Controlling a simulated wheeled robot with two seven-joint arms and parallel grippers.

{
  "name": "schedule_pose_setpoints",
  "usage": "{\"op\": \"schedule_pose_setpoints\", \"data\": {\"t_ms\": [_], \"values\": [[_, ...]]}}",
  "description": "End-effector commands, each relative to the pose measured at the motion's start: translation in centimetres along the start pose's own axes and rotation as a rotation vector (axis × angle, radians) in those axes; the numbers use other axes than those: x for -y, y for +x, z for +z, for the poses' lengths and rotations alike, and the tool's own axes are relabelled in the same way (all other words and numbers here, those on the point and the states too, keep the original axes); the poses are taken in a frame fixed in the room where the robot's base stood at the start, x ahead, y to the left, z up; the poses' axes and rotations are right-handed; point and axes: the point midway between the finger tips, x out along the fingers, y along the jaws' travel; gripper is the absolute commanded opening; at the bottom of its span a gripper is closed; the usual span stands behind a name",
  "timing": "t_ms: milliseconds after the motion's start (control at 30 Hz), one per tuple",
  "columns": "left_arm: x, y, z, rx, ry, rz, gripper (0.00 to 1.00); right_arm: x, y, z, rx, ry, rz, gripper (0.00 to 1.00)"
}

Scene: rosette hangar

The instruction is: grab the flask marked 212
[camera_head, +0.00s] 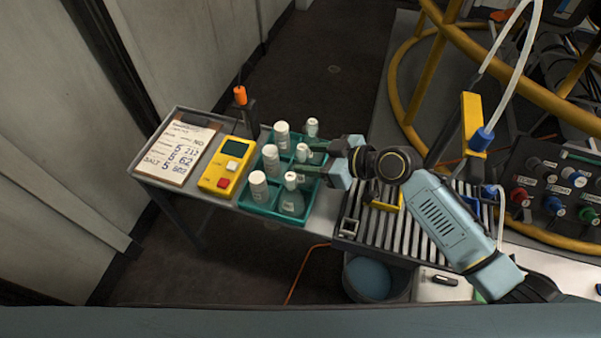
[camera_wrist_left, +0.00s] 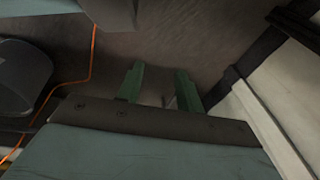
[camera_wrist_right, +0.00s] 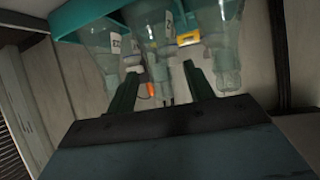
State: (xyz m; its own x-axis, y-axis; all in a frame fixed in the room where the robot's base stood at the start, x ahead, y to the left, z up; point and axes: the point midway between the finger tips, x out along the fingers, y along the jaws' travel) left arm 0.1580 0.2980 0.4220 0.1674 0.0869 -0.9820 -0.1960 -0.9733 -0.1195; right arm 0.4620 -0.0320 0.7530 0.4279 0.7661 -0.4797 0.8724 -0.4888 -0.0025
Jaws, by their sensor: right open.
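A teal rack (camera_head: 262,208) on the side table holds several clear flasks with white caps in two rows. My right gripper (camera_head: 316,160) is open at the rack's right side, its fingers pointing at the middle flask (camera_head: 303,154) of the right row. In the right wrist view, turned upside down, flasks show beyond the open fingers (camera_wrist_right: 161,70). One flask there (camera_wrist_right: 118,28) has a white label with small characters I cannot read surely. I cannot tell which flask is marked 212. My left gripper (camera_wrist_left: 160,76) shows only in the left wrist view, open and empty above the floor.
A clipboard (camera_head: 178,150) with a handwritten list including 212 and a yellow device (camera_head: 222,172) stand left of the rack. An orange-topped object (camera_head: 240,96) is behind. A slatted grey surface (camera_head: 385,225) and a bucket (camera_head: 368,280) are to the right.

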Motion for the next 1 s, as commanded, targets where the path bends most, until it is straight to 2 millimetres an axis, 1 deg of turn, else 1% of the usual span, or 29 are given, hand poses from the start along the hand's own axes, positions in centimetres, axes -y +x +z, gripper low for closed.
{"op": "schedule_pose_setpoints", "data": {"t_ms": [200, 300, 400, 633, 1000], "values": [[0.2, -1.0, -1.7, -0.013, -0.007, -0.004, 0.36, -0.1, 3.4, -0.6, -0.002, -0.001, -0.001, 0.52], [0.3, -1.5, -2.4, -0.017, -0.009, -0.006, 0.36, -0.1, 4.4, -0.5, -0.001, -0.001, 0.000, 0.52], [0.4, -1.8, -2.7, -0.019, -0.010, -0.007, 0.36, -0.1, 4.9, -0.6, 0.000, -0.001, 0.001, 0.52], [0.4, -1.9, -2.7, -0.019, -0.010, -0.007, 0.36, -0.1, 4.9, -0.6, 0.000, -0.002, 0.001, 0.52], [0.4, -1.9, -2.7, -0.019, -0.010, -0.007, 0.36, -0.1, 4.9, -0.6, 0.000, -0.002, 0.001, 0.04]]}}
